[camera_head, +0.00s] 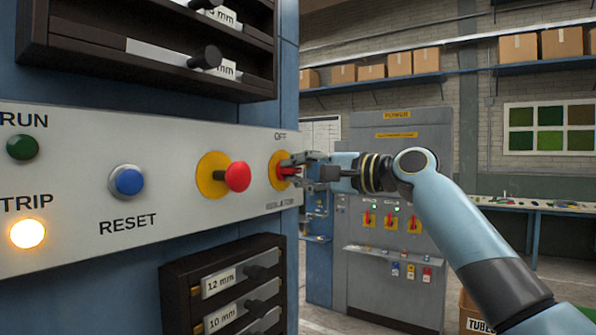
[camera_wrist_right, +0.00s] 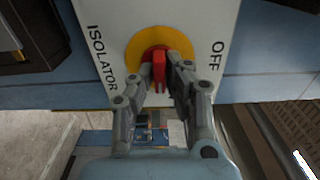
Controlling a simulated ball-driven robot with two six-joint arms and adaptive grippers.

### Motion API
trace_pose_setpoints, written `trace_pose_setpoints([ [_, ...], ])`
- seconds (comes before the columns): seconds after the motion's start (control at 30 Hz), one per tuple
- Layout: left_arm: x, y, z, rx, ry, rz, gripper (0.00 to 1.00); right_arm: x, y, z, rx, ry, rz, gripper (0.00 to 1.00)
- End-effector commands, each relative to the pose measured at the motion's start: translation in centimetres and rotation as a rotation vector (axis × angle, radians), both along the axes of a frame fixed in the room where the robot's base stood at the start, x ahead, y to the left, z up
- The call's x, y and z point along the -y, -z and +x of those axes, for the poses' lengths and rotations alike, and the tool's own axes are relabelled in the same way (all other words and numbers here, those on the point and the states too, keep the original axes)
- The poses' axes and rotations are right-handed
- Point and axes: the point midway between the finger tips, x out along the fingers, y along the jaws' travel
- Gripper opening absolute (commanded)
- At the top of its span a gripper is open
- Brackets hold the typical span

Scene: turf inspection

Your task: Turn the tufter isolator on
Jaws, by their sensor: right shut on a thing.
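The isolator is a red handle (camera_wrist_right: 158,72) on a round yellow plate (camera_wrist_right: 138,45), at the right end of the pale control panel. In the head view its yellow plate (camera_head: 274,164) is partly hidden by my gripper. "OFF" and "ISOLATOR" are printed on opposite sides of it; I see no "ON" mark. My right gripper (camera_head: 291,170) is at the isolator, its fingers on either side of the red handle and shut on it, as the right wrist view (camera_wrist_right: 166,82) also shows. The handle's exact setting is hard to tell. My left gripper is out of view.
A red mushroom button (camera_head: 238,177) sits just left of the isolator. A blue reset button (camera_head: 127,181), a dark green run lamp (camera_head: 22,147) and a glowing trip lamp (camera_head: 28,234) are further left. Racks with protruding handles lie above and below the panel.

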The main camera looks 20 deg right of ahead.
Motion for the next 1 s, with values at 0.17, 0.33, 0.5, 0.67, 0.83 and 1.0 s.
trace_pose_setpoints([
  [0.17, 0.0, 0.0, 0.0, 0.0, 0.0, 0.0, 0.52, 0.0, 0.0, 0.0, 0.001, 0.001, 0.001, 0.25],
  [0.33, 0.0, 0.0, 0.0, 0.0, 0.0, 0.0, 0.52, 0.0, 0.0, 0.0, 0.0, 0.0, 0.0, 0.35],
  [0.5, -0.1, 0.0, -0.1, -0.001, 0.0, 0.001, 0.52, 0.1, 0.0, -0.1, 0.001, 0.001, -0.001, 0.35],
  [0.67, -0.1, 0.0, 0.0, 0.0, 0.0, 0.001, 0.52, 1.1, 0.1, -1.2, -0.001, 0.003, -0.004, 0.35],
  [0.83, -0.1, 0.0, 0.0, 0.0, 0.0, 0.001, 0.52, 3.5, 0.2, -4.2, 0.0, 0.004, -0.009, 0.35],
  [1.0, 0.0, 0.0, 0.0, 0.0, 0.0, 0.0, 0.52, 5.6, 0.2, -7.1, -0.003, 0.002, -0.007, 0.35],
])
